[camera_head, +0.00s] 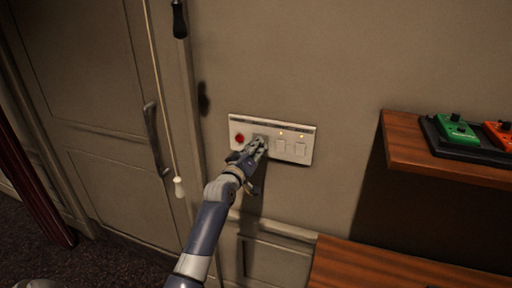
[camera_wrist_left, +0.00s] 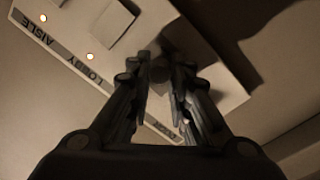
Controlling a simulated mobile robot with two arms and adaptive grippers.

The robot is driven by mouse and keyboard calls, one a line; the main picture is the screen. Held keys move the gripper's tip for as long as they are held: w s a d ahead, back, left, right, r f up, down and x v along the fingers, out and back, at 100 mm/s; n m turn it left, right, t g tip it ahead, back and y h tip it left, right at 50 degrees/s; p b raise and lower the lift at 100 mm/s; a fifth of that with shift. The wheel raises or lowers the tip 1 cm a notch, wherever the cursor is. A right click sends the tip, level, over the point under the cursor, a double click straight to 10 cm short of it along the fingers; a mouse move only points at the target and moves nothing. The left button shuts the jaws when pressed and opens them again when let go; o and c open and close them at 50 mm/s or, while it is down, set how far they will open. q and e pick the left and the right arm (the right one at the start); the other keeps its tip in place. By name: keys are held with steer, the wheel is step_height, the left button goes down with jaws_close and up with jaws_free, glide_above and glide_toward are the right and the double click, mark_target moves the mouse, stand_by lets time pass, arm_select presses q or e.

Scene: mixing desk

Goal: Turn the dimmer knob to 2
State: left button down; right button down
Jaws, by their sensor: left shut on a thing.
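A white wall panel (camera_head: 308,132) is fixed to the beige wall. It carries a red button (camera_head: 239,138) at its left and two pale rocker switches (camera_head: 291,148) at its right, with small lit lamps above them. My left gripper (camera_head: 258,145) reaches up to the panel between the red button and the switches. In the left wrist view its fingers (camera_wrist_left: 166,75) are shut on the dimmer knob (camera_wrist_left: 159,76), which shows only as a dark shape between the fingertips. The knob's pointer and any scale marks are hidden. My right gripper is out of view.
A door with a handle (camera_head: 155,135) is at the left. A pull cord with a white end (camera_head: 179,187) hangs near it. A wooden shelf (camera_head: 400,150) with green and orange pedals (camera_head: 457,130) sticks out at the right, above a wooden surface (camera_head: 370,268).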

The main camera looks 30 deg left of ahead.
arm_select(q)
steer(key=shift+n, duration=0.6)
steer(key=c, duration=1.4)
jaws_free()
steer(key=shift+c, duration=0.2)
steer(key=s+d, duration=0.2)
steer(key=s, duration=0.9)
steer(key=shift+s+f, duration=0.15)
steer(key=shift+s, duration=0.25)
